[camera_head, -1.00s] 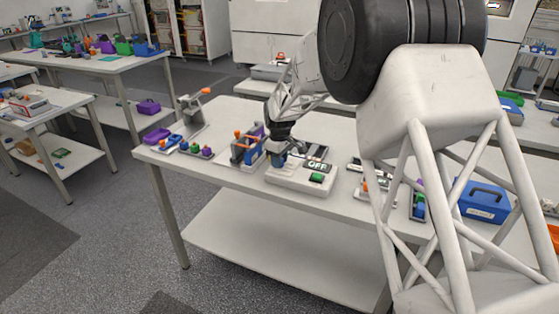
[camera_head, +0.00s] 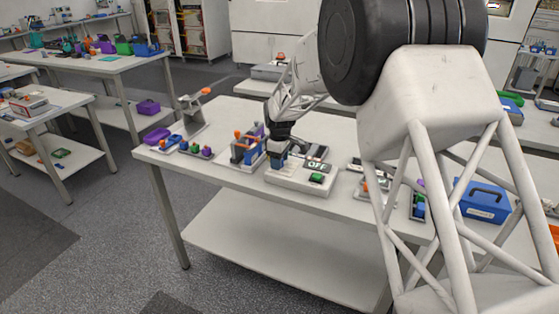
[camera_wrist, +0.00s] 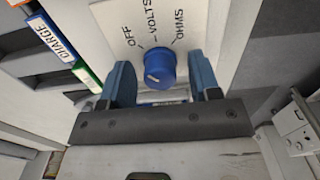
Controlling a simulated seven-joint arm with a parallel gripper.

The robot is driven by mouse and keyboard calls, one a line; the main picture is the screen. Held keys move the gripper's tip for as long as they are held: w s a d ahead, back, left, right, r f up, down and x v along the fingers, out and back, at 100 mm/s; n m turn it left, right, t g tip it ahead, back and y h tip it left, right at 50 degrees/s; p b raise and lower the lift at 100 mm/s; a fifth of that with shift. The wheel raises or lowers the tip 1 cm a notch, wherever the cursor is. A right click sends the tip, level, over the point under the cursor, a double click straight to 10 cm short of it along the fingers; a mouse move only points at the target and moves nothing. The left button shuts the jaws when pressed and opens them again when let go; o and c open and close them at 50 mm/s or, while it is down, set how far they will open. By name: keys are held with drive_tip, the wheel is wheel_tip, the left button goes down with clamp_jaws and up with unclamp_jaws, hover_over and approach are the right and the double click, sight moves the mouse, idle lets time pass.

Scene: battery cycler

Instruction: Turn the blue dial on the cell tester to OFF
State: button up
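The cell tester is a white box (camera_head: 300,184) on the near table in the head view, with a green button and a black plate reading OFF (camera_head: 317,164). Its blue dial (camera_wrist: 160,67) shows in the wrist view below a white panel (camera_wrist: 118,18) lettered OFF, VOLTS and OHMS. A short white mark sits on the dial's lower left; I cannot tell surely which label it points to. My gripper (camera_wrist: 160,75) has its two blue fingers on either side of the dial, with a visible gap on each side.
A blue and orange device (camera_head: 246,148) stands close to the tester's left. More small devices (camera_head: 195,149) lie farther left, and a blue case (camera_head: 484,201) is at right. In the wrist view a blue CHARGE label (camera_wrist: 53,38) is at upper left.

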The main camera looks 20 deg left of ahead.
drive_tip(key=shift+r, duration=0.15)
drive_tip(key=shift+r, duration=3.75)
drive_tip(key=shift+d+r, duration=0.3)
drive_tip(key=shift+d, duration=0.15)
drive_tip(key=s+d+r+m, duration=0.3)
drive_tip(key=s+d+r, duration=0.2)
drive_tip(key=d, duration=0.7)
drive_tip(key=s+d+r+m+t, duration=0.1)
drive_tip(key=s+d+r+m, duration=0.3)
drive_tip(key=d, duration=0.7)
drive_tip(key=s+d+r+m, duration=0.2)
drive_tip(key=s+d+r, duration=0.45)
drive_tip(key=d, duration=0.55)
drive_tip(key=s+d+f+m, duration=0.1)
drive_tip(key=s+d+m, duration=0.2)
drive_tip(key=s+d, duration=0.3)
drive_tip(key=s+d+f+m+t, duration=0.1)
drive_tip(key=s+d, duration=0.5)
drive_tip(key=s, duration=0.7)
drive_tip(key=s+d+f+m, duration=0.3)
drive_tip(key=s+d+m, duration=0.2)
drive_tip(key=s, duration=0.5)
drive_tip(key=shift+d+t, duration=0.3)
drive_tip(key=shift+d, duration=0.55)
